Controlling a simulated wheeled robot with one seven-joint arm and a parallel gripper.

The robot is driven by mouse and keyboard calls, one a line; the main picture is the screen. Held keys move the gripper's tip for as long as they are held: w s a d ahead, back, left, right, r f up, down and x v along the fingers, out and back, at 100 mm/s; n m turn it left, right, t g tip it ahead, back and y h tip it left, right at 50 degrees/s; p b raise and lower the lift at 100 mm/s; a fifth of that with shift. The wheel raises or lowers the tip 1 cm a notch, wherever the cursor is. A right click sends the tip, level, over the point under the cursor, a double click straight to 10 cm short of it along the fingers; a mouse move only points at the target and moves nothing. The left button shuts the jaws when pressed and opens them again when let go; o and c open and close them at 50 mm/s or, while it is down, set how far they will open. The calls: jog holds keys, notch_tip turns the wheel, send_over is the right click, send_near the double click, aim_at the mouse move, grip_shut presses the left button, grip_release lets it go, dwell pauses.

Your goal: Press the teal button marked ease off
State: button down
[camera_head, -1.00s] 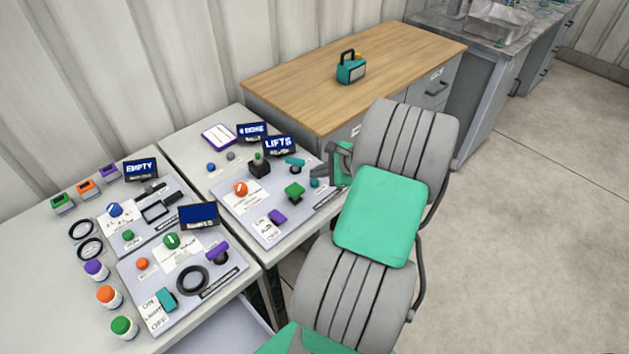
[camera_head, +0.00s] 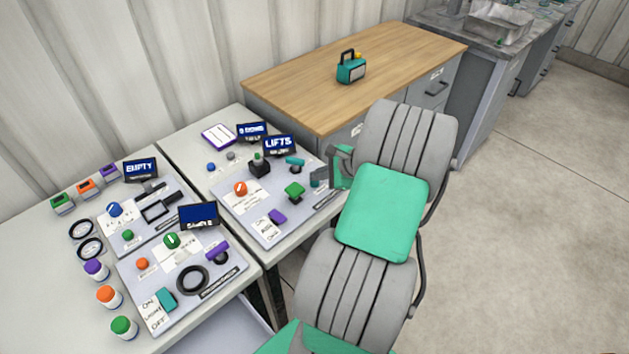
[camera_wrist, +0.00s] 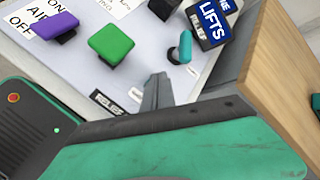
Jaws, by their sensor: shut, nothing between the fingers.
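My gripper (camera_head: 317,177) is over the right end of the upper right control panel, its fingers shut and empty. In the wrist view the shut fingers (camera_wrist: 157,93) point at the panel beside a dark RELIEF label (camera_wrist: 118,103). I cannot make out a teal button marked ease off; the fingers cover that spot. A teal lever-like handle (camera_wrist: 180,50) is on the panel beyond the fingertips; it also shows in the head view (camera_head: 295,162). I cannot tell if the fingers touch anything.
A green square knob (camera_wrist: 112,43) and a purple switch (camera_wrist: 55,27) lie left of my fingers. A LIFTS display (camera_head: 279,145) stands behind. Another panel has a teal rocker switch (camera_head: 166,299). A wooden-topped cabinet (camera_head: 300,100) borders the bench.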

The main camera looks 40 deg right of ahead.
aim_at(318, 182)
jog(key=shift+f, duration=0.2)
dwell(0.3)
jog(key=shift+r+p, duration=0.9)
jog(key=shift+p, duration=0.05)
notch_tip(318, 182, up, 5)
jog(key=p, duration=0.5)
jog(key=shift+r, duration=0.1)
